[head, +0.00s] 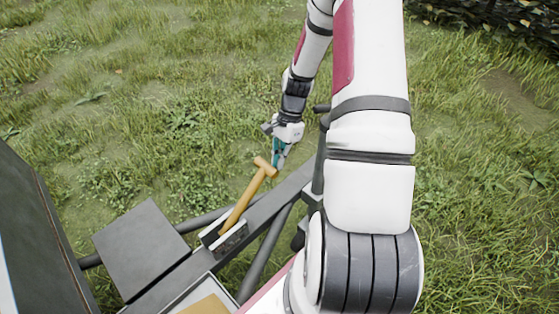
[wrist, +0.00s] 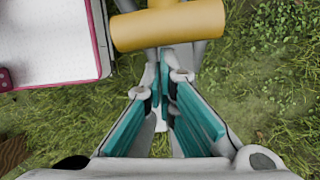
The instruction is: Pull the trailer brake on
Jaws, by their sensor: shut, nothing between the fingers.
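The trailer brake lever (head: 245,197) is a yellow-orange bar with a T-shaped handle. It rises at a slant from a bracket (head: 230,236) on the grey trailer drawbar, leaning toward the upper right. My gripper (head: 277,164) is shut and empty, right beside the handle on its far right side. In the wrist view the yellow crossbar (wrist: 170,26) lies across the top, just beyond the shut teal fingers (wrist: 166,80). I cannot tell whether the fingertips touch it. The lever's lower part is hidden in the wrist view.
The grey drawbar (head: 262,212) runs diagonally below the lever, with a dark upright post (head: 319,160) to the right. A flat grey plate (head: 141,247) is at the lower left. In the wrist view a white, pink-edged panel (wrist: 52,42) is at upper left. Grass surrounds everything.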

